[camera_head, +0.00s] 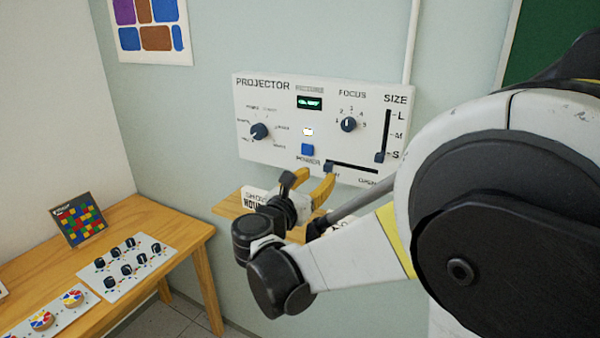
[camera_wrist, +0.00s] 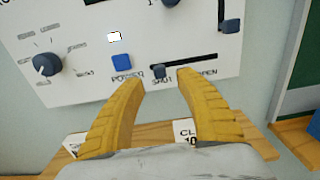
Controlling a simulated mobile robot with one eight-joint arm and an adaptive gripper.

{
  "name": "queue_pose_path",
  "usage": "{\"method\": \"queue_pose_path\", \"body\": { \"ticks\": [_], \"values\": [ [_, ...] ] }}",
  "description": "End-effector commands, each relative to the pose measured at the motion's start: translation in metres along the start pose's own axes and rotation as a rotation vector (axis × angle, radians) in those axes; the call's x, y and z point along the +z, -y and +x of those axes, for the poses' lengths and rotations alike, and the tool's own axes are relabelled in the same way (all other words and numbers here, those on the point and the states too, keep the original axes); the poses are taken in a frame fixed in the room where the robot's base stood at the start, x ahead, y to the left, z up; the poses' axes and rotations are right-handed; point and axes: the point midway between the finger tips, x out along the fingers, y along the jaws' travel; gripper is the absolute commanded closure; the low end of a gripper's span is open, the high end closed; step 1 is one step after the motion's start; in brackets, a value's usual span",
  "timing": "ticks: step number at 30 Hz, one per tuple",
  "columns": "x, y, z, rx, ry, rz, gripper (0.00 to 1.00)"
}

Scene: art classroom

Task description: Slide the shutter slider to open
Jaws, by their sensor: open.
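The shutter slider (camera_head: 328,167) is a small dark knob at the left end of a horizontal black slot on the white projector panel (camera_head: 270,95). In the wrist view the knob (camera_wrist: 159,72) sits above the SHUT label, and OPEN is printed under the slot's right part. My gripper (camera_head: 312,182) is open, with its yellow fingers pointing at the panel just below the slot. In the wrist view the knob shows between and slightly beyond the fingertips (camera_wrist: 160,80). I cannot tell whether either finger touches it.
The blue power button (camera_head: 308,150) is left of the slot. The vertical size slider (camera_head: 380,157) is near S, above the slot's right end. A focus knob (camera_head: 348,124) is higher up. A wooden shelf (camera_head: 228,204) with cards is below the panel. A table (camera_head: 180,230) stands left.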

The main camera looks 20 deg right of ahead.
Motion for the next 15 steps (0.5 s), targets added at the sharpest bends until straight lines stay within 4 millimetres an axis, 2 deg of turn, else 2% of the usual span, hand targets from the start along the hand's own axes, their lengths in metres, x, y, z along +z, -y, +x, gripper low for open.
{"method": "queue_pose_path", "body": {
  "ticks": [3,7,10,15],
  "values": [
    [-0.002,0.001,0.026,-0.003,0.000,0.001,0.59],
    [-0.002,0.001,0.049,-0.002,-0.001,0.002,0.59],
    [-0.002,0.000,0.062,0.000,-0.001,0.002,0.59],
    [-0.001,-0.001,0.072,0.002,-0.001,0.003,0.59]
  ]
}}
